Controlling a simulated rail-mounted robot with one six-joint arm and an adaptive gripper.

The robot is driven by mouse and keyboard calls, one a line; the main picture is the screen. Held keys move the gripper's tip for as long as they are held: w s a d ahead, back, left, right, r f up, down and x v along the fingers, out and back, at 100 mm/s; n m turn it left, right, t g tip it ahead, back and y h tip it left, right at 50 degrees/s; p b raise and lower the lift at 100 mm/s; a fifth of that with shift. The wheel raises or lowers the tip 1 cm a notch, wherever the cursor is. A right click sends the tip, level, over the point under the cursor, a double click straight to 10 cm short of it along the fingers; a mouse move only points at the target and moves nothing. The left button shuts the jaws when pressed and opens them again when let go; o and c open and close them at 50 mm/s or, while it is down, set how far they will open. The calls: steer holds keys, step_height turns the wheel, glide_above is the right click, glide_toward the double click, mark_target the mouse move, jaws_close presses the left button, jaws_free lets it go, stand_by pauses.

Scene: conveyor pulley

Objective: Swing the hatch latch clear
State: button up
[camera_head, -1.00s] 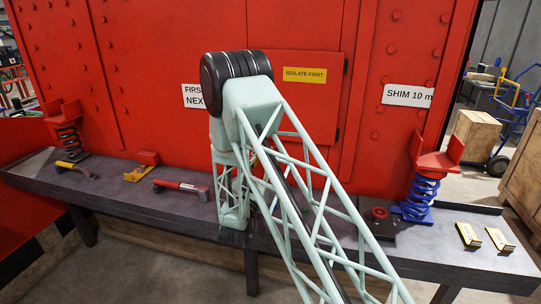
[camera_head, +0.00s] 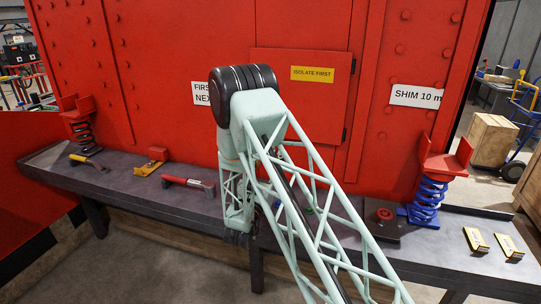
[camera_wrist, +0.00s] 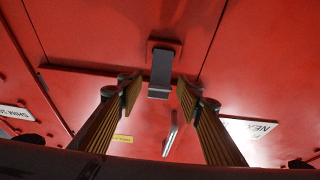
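The hatch is a red panel (camera_head: 300,120) on the red wall, with a yellow "ISOLATE FIRST" label (camera_head: 312,74); my arm hides part of it in the head view. In the wrist view a dark grey latch (camera_wrist: 160,75) sticks out from a bracket on the red surface. My gripper (camera_wrist: 159,93) is open, one finger on each side of the latch's lower end in the picture. Nothing is held. A gap shows between latch and each fingertip; how far the latch lies beyond the fingertips I cannot tell. A pale bar-like handle (camera_wrist: 171,133) shows below the latch.
A dark bench (camera_head: 150,190) runs along the wall. It carries a red-handled tool (camera_head: 187,183), a blue spring (camera_head: 427,200), a dark spring (camera_head: 83,135), a red button box (camera_head: 383,222) and two yellow-labelled blocks (camera_head: 476,240). Signs hang beside the hatch.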

steer(key=s+a+f, duration=0.1)
steer(key=s+a, duration=0.2)
steer(key=s, duration=0.4)
steer(key=s+a, duration=0.3)
steer(key=s, duration=0.5)
steer(key=shift+s+a+f, duration=0.15)
steer(key=shift+a+f, duration=0.15)
steer(key=shift+f, duration=0.1)
steer(key=shift+c, duration=0.9)
